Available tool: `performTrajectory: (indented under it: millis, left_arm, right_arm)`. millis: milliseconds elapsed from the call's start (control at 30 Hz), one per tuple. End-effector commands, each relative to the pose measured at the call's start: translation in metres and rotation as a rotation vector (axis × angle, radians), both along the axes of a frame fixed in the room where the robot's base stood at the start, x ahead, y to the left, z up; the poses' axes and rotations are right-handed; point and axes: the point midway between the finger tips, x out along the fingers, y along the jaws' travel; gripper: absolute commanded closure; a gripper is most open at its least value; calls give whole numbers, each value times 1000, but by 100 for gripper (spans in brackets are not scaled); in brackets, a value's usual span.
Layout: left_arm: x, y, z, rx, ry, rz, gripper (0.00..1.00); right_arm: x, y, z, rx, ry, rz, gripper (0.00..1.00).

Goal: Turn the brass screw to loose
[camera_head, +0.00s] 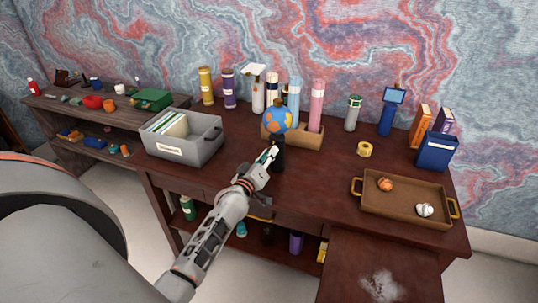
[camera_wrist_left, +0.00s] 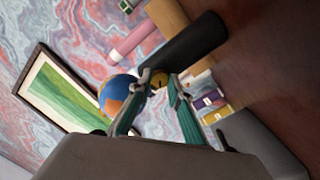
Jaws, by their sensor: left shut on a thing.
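The brass screw (camera_wrist_left: 160,79) shows in the left wrist view as a small gold knob on the end of a black cylinder (camera_wrist_left: 190,52). My left gripper (camera_wrist_left: 163,80) has its fingertips on either side of the screw and is shut on it. In the head view my left gripper (camera_head: 273,152) reaches up from the lower left to the black cylinder (camera_head: 279,160), which stands on the desk (camera_head: 320,185). The screw is hard to make out there, largely hidden by the fingers. How far it is turned cannot be told. My right gripper is not in view.
A globe (camera_head: 276,119) is just behind the cylinder, by a wooden rack (camera_head: 305,136) of tubes. A grey file box (camera_head: 205,149) stands left. A yellow ring (camera_head: 364,149) and a tray (camera_head: 392,209) with two balls are right. Desk right of the gripper is clear.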

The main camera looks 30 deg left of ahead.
Motion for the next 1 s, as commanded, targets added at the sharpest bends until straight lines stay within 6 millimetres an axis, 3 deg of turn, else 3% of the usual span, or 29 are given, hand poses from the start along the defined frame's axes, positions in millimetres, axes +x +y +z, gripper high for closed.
performTrajectory:
  millis: [500, 1000]
  left_arm:
    - [0, 0, 0, -438, -65, 0, 100]
    - [0, 0, 0, -610, -90, -1, 100]
  right_arm:
    - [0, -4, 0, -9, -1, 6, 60]
    - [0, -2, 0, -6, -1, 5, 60]
